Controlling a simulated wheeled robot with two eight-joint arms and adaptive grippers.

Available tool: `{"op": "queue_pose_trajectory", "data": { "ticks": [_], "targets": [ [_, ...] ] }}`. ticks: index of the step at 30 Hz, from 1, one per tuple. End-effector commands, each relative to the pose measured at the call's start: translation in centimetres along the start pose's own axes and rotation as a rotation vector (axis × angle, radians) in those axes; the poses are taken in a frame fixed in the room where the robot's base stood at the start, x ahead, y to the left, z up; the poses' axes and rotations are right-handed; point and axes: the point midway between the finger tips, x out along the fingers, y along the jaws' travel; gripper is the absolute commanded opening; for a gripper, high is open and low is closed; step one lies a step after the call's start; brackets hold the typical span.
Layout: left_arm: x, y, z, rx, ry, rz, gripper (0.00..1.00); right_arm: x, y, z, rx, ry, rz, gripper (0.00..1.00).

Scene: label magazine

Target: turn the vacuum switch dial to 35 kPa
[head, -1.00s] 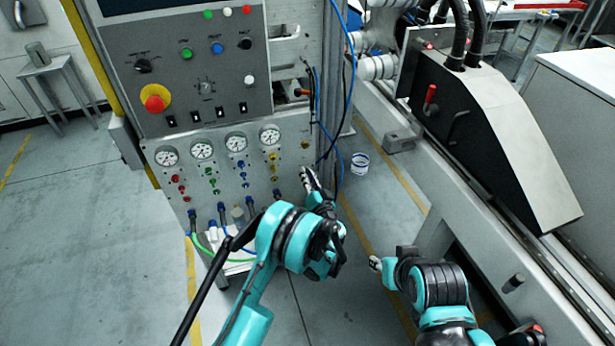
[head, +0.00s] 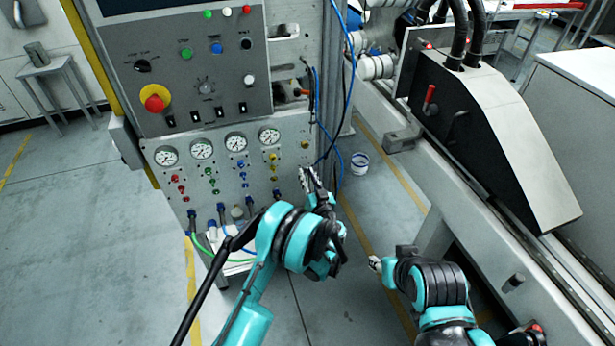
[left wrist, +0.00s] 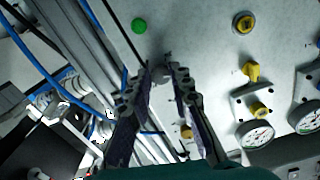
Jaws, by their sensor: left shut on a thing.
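The grey control panel (head: 258,190) with a row of gauges stands left of centre in the head view. My left gripper (head: 308,180) is at its right edge, below a yellow fitting (head: 305,145). In the left wrist view my left gripper (left wrist: 165,78) has its fingertips closed around a small dark grey knob, the vacuum switch dial (left wrist: 163,68), on the panel face. The fingers hide most of the dial, and no scale or pressure reading on it is legible. My right gripper (head: 375,264) is apart from the panel; its jaw state is unclear.
Gauges (left wrist: 255,133), yellow fittings (left wrist: 252,71) and a green button (left wrist: 140,26) are near the left gripper. Blue hoses (head: 340,170) hang right of the panel. A white bucket (head: 360,163) stands on the floor. A machine with rails fills the right side.

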Motion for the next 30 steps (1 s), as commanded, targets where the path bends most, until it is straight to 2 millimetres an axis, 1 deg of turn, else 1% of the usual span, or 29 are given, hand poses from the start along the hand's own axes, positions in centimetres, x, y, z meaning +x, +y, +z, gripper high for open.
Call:
{"op": "queue_pose_trajectory", "data": {
  "ticks": [8,9,10,11,19,22,26,30],
  "targets": [
    [0.0,0.0,0.1,-0.001,-0.002,0.000,0.00,0.0,0.0,0.0,0.000,0.000,0.000,0.40],
    [0.0,0.0,0.1,-0.001,-0.002,0.000,0.29,0.0,0.0,0.0,0.000,0.000,0.000,0.40],
    [0.0,0.0,0.1,-0.001,-0.002,0.000,0.37,0.0,0.0,0.0,0.000,0.000,0.000,0.40],
    [0.0,0.0,0.1,-0.001,-0.001,0.000,0.42,0.0,0.0,0.0,0.000,0.000,0.000,0.40],
    [0.0,0.0,0.0,0.000,-0.001,0.000,0.42,0.0,0.0,0.0,0.000,0.000,0.000,0.40],
    [-0.6,0.1,0.0,0.000,0.000,0.001,0.42,0.0,0.0,0.0,0.000,0.000,0.000,0.40],
    [-2.5,0.1,0.0,0.000,0.000,0.003,0.42,0.0,0.0,0.0,0.000,0.000,0.000,0.40],
    [-5.0,0.1,0.0,0.000,0.000,0.003,0.42,0.0,0.0,0.0,0.000,0.000,0.000,0.40]
  ]
}}
